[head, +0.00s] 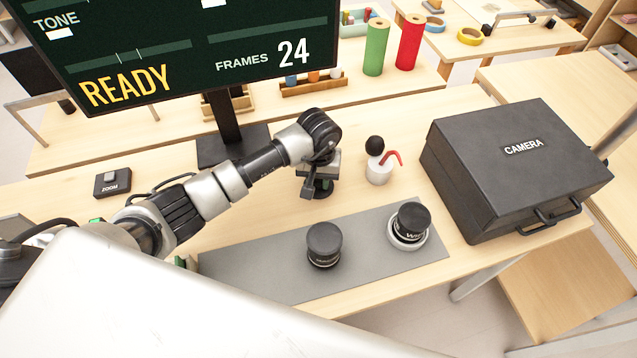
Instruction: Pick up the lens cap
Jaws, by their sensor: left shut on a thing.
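One black lens (324,245) stands upright on the grey mat (270,268). My right gripper is out of view.
A black camera case (515,165) stands at the right. The monitor (190,45) rises behind my arm. A ZOOM box (112,182) lies left. The mat's left part is clear.

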